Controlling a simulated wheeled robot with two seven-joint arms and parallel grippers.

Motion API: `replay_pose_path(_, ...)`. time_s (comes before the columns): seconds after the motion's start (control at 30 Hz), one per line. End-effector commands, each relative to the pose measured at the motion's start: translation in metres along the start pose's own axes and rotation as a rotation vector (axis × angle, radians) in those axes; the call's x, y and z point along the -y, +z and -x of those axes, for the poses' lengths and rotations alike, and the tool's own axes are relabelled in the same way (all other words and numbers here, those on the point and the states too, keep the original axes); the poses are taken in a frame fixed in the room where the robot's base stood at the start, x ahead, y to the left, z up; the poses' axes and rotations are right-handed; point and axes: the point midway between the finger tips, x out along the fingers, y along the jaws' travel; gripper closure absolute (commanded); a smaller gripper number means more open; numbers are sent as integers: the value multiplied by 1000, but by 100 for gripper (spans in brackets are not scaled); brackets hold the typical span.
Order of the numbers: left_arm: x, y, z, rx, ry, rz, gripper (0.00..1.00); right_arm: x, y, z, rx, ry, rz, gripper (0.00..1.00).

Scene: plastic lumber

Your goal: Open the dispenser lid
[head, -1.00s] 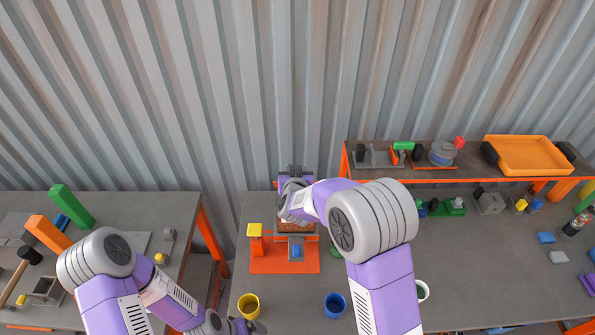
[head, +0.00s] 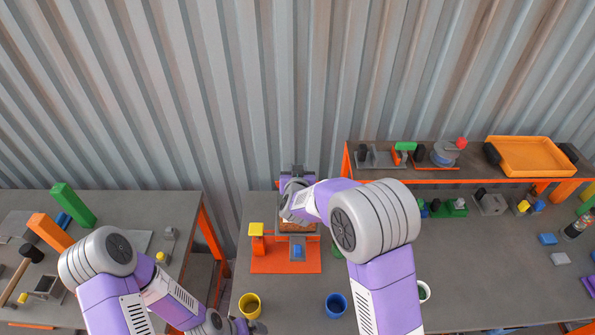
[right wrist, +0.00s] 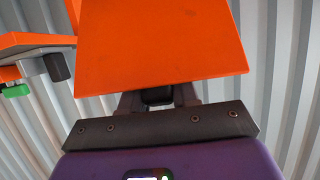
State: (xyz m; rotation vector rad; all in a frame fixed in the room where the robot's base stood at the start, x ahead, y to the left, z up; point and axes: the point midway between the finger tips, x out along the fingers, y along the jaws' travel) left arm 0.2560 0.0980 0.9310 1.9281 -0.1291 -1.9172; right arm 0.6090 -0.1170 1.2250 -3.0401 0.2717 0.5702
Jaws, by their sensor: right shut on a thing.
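The dispenser stands on an orange base (head: 262,265) on the middle table, with a yellow-topped orange post (head: 256,236) on its left and a blue piece (head: 296,252) at its front. A flat orange panel (right wrist: 160,45), apparently the lid, fills the upper middle of the right wrist view. My right gripper (right wrist: 158,98) is shut at the panel's near edge. In the head view my right wrist covers the dispenser's top, so the lid and fingertips are hidden there. My left gripper (head: 243,327) is low at the bottom edge, beside a yellow cup; its fingers are not clear.
The yellow cup (head: 249,306) and a blue cup (head: 336,305) stand in front of the dispenser. A raised shelf (head: 385,174) with an orange tray (head: 530,156) is at the right. A corrugated wall (head: 250,90) is close behind. Another table (head: 185,215) stands left across a gap.

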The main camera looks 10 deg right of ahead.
Motion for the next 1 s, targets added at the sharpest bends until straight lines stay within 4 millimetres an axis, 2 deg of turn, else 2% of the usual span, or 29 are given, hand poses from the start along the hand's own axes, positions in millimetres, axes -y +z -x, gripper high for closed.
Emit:
replay_pose_path(0.03, 0, 0, -1, 0, 0, 0, 0, -4, 14, -2, 31, 6, 6, 100)
replay_pose_path(0.1, 0, 0, -1, 0, 0, 0, 0, -4, 14, -2, 31, 6, 6, 100)
replay_pose_path(0.13, 0, 0, -1, 0, 0, 0, 0, -4, 14, -2, 31, 6, 6, 69)
replay_pose_path(0.27, 0, 0, -1, 0, 0, 0, 0, -3, 12, -2, 27, 4, 6, 49)
replay_pose_path(0.57, 0, 0, 0, 0, 0, 0, 0, -3, 12, -1, 28, 5, 6, 49)
replay_pose_path(1.0, -7, 1, 18, 0, 0, 0, 0, -2, -6, 26, 22, 3, 5, 49)
